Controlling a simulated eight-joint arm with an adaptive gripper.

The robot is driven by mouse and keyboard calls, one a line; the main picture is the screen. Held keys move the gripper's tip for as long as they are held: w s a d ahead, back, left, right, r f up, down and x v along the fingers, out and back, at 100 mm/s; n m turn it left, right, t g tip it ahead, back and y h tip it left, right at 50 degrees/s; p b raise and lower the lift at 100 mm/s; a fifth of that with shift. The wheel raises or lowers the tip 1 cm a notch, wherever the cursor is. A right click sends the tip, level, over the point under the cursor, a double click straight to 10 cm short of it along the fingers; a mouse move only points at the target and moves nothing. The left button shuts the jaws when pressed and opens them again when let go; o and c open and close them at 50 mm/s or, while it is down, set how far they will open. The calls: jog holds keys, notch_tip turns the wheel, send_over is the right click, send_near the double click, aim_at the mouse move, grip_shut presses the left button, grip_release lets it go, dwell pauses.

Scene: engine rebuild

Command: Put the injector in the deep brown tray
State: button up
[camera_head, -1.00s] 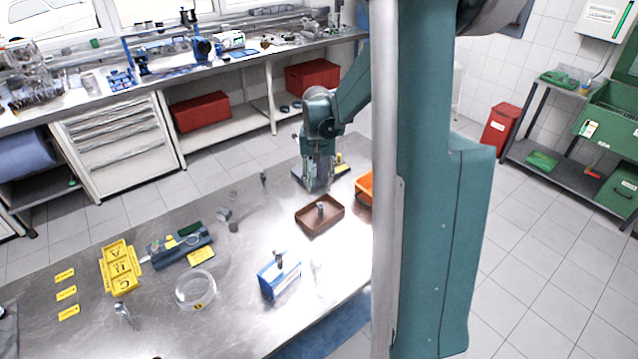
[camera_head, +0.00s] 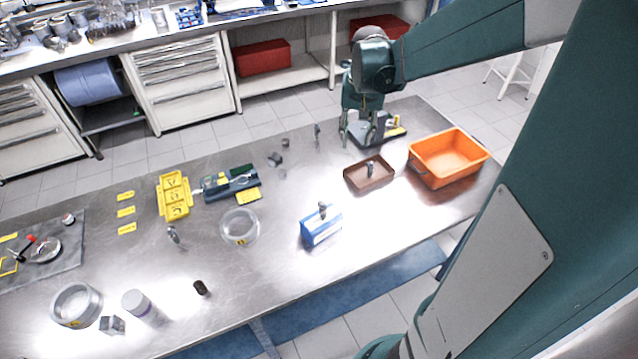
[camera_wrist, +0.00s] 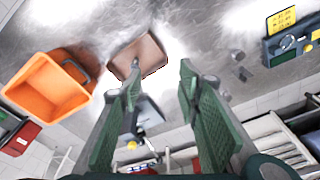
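The deep brown tray (camera_head: 352,184) lies on the metal bench, left of the orange bin. A small upright metallic piece (camera_head: 370,169), which looks like the injector, stands inside it. My gripper (camera_head: 360,138) points down just behind the tray, above the bench. In the wrist view my gripper (camera_wrist: 160,78) has its two green fingers wide apart with nothing held between them. A similar metallic piece (camera_head: 322,209) stands in a blue block (camera_head: 321,228).
The orange bin (camera_head: 448,158) stands right of the tray. A dark stand with a yellow part (camera_head: 392,124) is close beside my gripper. A clear round dish (camera_head: 240,226), a yellow tray (camera_head: 174,196) and a meter (camera_head: 230,184) lie left.

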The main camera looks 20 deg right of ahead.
jog(key=s+a+r+n+t, duration=0.3)
jog(key=s+a+r, duration=0.1)
jog(key=s+a, duration=0.5)
jog(key=s+a+r+n+t, duration=0.2)
jog(key=s+a+r+n, duration=0.1)
jog(key=s+a, duration=0.7)
jog(key=shift+a+r+t+y, duration=0.3)
jog(key=shift+a+r+t, duration=0.1)
jog(key=shift+a, duration=0.8)
